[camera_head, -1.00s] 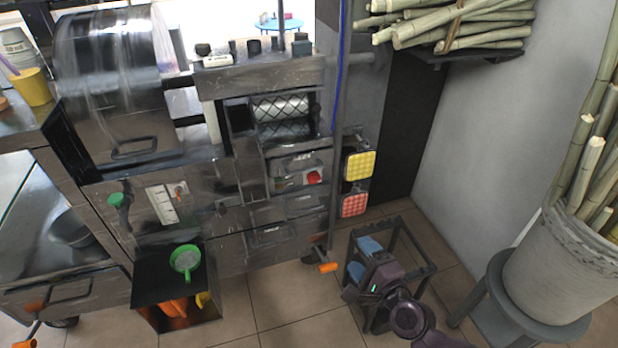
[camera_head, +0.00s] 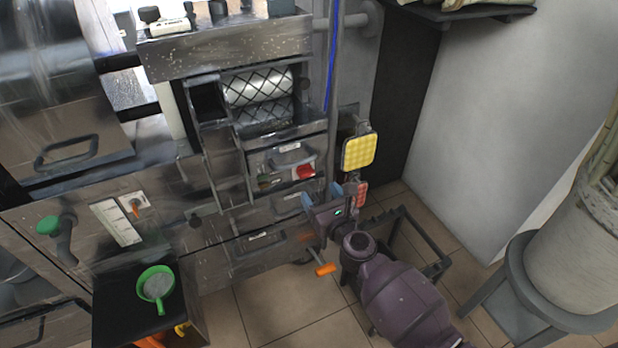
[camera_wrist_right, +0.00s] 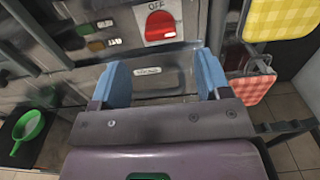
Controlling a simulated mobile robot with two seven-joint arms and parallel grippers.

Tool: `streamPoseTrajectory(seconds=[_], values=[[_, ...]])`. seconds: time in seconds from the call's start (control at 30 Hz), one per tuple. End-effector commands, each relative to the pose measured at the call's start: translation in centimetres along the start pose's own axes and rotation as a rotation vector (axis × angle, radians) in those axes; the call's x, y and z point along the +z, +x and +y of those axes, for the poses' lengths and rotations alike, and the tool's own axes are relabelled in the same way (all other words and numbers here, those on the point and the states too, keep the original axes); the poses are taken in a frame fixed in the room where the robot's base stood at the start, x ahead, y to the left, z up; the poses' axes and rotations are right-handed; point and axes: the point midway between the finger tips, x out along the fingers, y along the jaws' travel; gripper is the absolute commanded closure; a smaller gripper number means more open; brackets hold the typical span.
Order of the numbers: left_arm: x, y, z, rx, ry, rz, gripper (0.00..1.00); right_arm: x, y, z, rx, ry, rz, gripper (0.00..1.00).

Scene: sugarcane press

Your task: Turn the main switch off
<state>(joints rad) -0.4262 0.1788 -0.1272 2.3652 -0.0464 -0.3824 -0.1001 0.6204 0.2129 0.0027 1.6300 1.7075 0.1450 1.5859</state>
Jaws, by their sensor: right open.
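The red switch (camera_head: 305,172) sits on the front panel of the steel press, below the mesh-covered rollers. In the right wrist view the red switch (camera_wrist_right: 160,24) is on a white plate, with the word OFF above it. My right gripper (camera_head: 322,195) is open, with blue fingers, just below and to the right of the switch in the head view. In the right wrist view its spread fingers (camera_wrist_right: 163,72) point at the panel below the switch, with nothing between them. Contact with the panel cannot be told. My left gripper is not in view.
Green and orange buttons (camera_wrist_right: 95,45) sit left of the switch. A yellow checked pad (camera_head: 359,151) and a red checked one (camera_head: 361,194) hang to the right. An orange-ended handle (camera_head: 325,269) sticks out below. A dark stand (camera_head: 425,240) is behind my right arm.

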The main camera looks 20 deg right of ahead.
Motion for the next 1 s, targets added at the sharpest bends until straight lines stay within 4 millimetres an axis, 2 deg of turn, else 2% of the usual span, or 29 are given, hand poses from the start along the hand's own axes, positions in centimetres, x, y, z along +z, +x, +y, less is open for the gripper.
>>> streamPoseTrajectory(seconds=[0.2,0.4,0.6,0.87,1.0], values=[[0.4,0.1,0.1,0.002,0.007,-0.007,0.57,-0.3,3.4,0.0,0.001,-0.003,0.003,0.30],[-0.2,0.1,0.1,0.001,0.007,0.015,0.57,-0.3,5.6,0.0,0.000,-0.003,0.004,0.30],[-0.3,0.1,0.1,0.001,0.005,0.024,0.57,-0.2,6.5,0.0,0.000,-0.003,0.003,0.30],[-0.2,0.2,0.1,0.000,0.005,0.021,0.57,-0.2,6.6,0.0,0.000,-0.003,0.002,0.30],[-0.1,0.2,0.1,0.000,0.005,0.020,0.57,-0.1,6.6,0.0,0.000,-0.003,0.002,0.48]])
